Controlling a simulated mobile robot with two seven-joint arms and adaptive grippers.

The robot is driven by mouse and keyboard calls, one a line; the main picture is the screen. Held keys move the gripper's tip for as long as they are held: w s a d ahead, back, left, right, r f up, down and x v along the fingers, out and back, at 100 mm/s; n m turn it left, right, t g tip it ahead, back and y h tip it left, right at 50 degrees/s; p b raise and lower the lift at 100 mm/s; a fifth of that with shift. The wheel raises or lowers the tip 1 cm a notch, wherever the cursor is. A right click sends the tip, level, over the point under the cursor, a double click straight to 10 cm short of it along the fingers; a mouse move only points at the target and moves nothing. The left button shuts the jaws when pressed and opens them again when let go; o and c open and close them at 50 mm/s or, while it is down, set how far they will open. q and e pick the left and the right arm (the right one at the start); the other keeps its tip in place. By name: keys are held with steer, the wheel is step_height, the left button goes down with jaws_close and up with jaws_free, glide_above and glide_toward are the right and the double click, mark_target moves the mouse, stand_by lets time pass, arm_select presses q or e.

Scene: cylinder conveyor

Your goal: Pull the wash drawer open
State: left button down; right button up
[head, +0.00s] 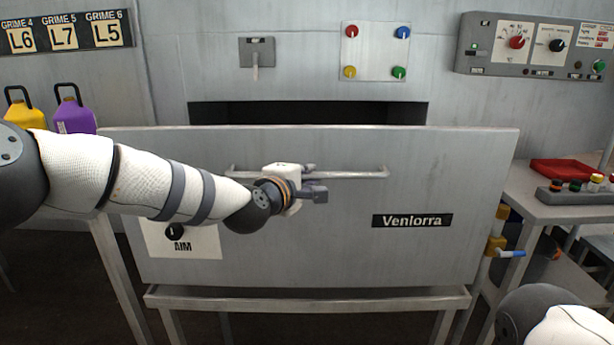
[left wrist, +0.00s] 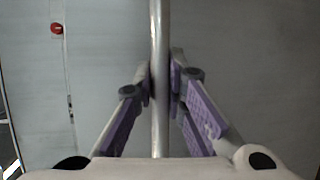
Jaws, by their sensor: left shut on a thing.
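The wash drawer (head: 320,245) has a wide grey metal front with a "Venlorra" label and an "AIM" label. Its front stands forward of the wall, with a dark gap behind its top edge. A long horizontal bar handle (head: 350,175) runs across its upper part. My left gripper (head: 318,191) is at the handle, left of the drawer's label. In the left wrist view, the handle (left wrist: 158,50) runs between the purple-padded fingers of the left gripper (left wrist: 160,80), which are shut on it. My right gripper is not in view; only part of my right arm shows at the lower right.
A dark opening (head: 310,113) shows behind the drawer front. A metal stand (head: 310,300) is below the drawer. A side table (head: 560,208) at right holds a red tray (head: 567,171). Yellow (head: 24,110) and purple (head: 74,112) jugs stand at left.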

arm_select(q)
steer(key=c, duration=1.6)
jaws_free()
steer(key=shift+a, duration=0.1)
steer(key=v, duration=1.2)
